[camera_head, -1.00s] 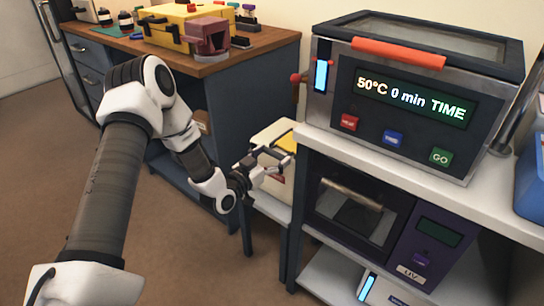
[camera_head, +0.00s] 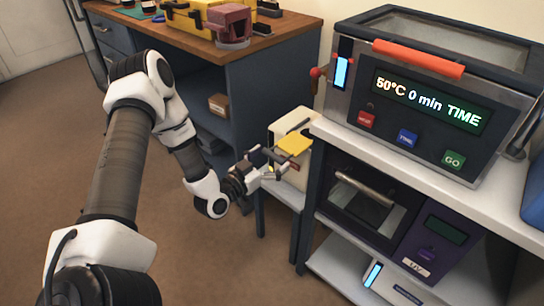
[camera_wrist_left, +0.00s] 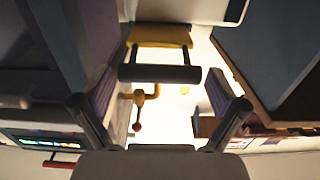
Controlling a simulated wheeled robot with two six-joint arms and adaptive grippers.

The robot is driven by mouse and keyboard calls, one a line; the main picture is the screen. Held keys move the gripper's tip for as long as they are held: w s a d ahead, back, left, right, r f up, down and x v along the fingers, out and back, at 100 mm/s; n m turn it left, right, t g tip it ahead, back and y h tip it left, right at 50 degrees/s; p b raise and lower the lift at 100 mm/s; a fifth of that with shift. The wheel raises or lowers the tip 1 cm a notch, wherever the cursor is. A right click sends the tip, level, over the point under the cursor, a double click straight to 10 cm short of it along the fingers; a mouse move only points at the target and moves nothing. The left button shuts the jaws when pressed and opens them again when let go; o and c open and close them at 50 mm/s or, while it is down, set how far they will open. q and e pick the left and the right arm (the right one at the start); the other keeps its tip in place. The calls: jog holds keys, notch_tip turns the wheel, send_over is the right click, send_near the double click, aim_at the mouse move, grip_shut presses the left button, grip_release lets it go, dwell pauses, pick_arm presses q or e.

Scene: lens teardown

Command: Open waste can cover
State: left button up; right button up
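The waste can is a cream box (camera_head: 290,122) on a low pale stand between the wooden bench and the oven. Its yellow cover (camera_head: 296,144) shows on its near side; I cannot tell how far it stands open. My left gripper (camera_head: 277,165) is just in front of and below the cover, with its fingers spread. In the left wrist view, the fingers (camera_wrist_left: 160,118) are wide apart and nothing shows held between them. A yellow panel (camera_wrist_left: 160,35) with a dark bar in front of it lies beyond the fingertips. My right gripper is out of view.
An oven with an orange handle (camera_head: 418,59) stands on the white counter (camera_head: 480,205) at right. A UV unit (camera_head: 425,250) sits on the shelf below. The wooden bench (camera_head: 270,38) is behind. Open brown floor (camera_head: 205,270) lies in front.

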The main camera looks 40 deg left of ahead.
pick_arm(q)
jog(key=s, duration=0.7)
jog(key=shift+s+a, duration=0.2)
jog(key=shift+a, duration=0.05)
jog(key=shift+f, duration=0.1)
dwell(0.4)
